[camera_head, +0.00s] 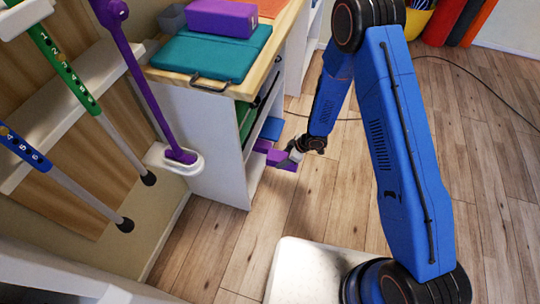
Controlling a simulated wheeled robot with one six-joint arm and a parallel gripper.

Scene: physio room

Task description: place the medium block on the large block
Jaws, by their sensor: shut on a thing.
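My gripper (287,157) is low beside the open front of the white cabinet. It is shut on a purple block (275,156), which I take to be the medium block. The gripper covers part of this block, and whether the block touches the shelf cannot be told. Another purple patch (262,146) shows just behind it at the shelf opening; whether it is a separate block is unclear. A larger purple block (222,18) lies on the cabinet top, on or behind a folded teal mat; it may be the large block.
The white cabinet (205,140) has a wooden top bearing the teal mat (212,52), a grey box (172,19) and an orange item. Blue and green items sit on its shelves. Canes and crutches hang on the left wall. Wooden floor (480,150) is open at right, crossed by a cable.

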